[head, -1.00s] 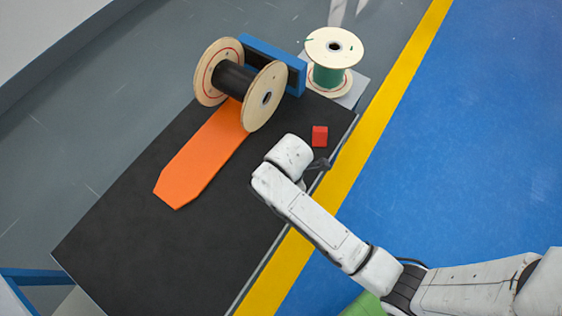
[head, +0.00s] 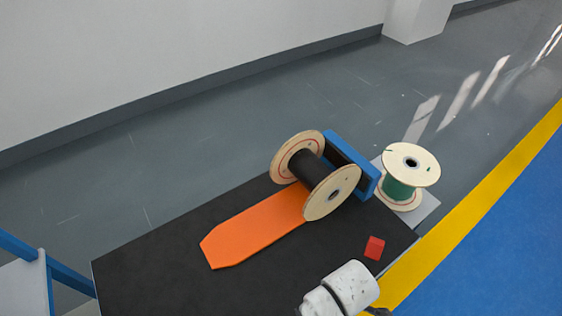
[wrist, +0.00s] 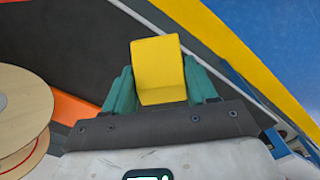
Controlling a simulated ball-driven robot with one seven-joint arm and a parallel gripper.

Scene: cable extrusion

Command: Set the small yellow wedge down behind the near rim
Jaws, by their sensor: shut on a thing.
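My gripper (wrist: 158,88) has two teal fingers, shut on the small yellow wedge (wrist: 158,62) in the wrist view. The wedge is held between the fingers. In the head view my white arm end shows at the bottom edge; the fingers and wedge are hidden there. The drum of black cable (head: 308,167) lies on its side on the black mat. Its near rim (head: 333,192) is a pale wooden disc; the far rim (head: 285,152) stands behind. The near rim also shows at the left of the wrist view (wrist: 22,112), apart from the wedge.
An orange strip (head: 250,232) runs from under the drum across the black mat (head: 150,270). A blue upright frame (head: 352,165) stands behind the drum. A small red block (head: 375,247) lies near the mat's right edge. A green-wound spool (head: 405,180) stands upright beyond.

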